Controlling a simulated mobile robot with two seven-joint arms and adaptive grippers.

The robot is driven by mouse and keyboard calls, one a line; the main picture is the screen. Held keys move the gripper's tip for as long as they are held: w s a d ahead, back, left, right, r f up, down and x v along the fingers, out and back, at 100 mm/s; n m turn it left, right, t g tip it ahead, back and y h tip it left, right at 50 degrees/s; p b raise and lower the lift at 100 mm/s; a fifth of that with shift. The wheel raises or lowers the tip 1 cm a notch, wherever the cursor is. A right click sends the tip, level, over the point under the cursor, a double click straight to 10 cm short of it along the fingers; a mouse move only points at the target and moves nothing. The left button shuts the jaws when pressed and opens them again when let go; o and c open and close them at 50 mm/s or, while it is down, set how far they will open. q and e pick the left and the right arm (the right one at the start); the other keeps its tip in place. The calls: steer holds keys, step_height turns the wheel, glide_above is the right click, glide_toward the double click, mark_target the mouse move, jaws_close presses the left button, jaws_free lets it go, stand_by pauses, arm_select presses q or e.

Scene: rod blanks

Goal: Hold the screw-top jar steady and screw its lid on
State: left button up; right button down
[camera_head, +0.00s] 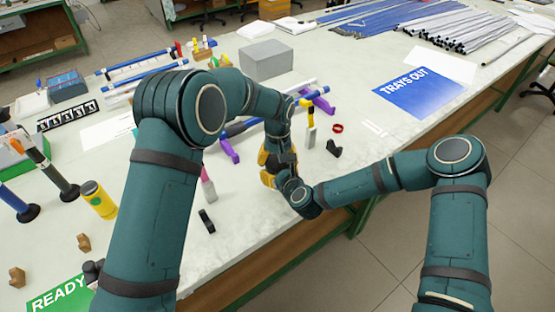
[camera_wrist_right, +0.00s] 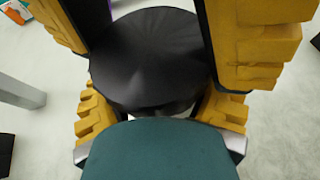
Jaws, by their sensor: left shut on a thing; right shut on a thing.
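The black round lid (camera_wrist_right: 150,58) shows from above in the right wrist view, between the yellow finger pads of my right gripper (camera_wrist_right: 155,40), which is shut on it. My left gripper (camera_wrist_right: 160,112) is below it, its yellow pads on both sides, shut on the screw-top jar. The jar is almost wholly hidden under the lid and behind the teal gripper body, so I cannot tell how the lid sits on it.
A grey box (camera_head: 267,60), purple supports (camera_head: 229,151) with blue rods, a red ring (camera_head: 337,128) and a black clip (camera_head: 333,148) lie beyond the grippers. A yellow canister (camera_head: 98,199) stands at left. A blue "TRAYS OUT" sheet (camera_head: 418,93) lies at right.

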arm_select(q)
steer(key=m, duration=0.4)
steer(key=shift+s, duration=0.1)
steer(key=o, duration=0.8)
steer(key=shift+c, duration=0.2)
steer(key=shift+d, duration=0.1)
steer(key=shift+r, duration=2.25)
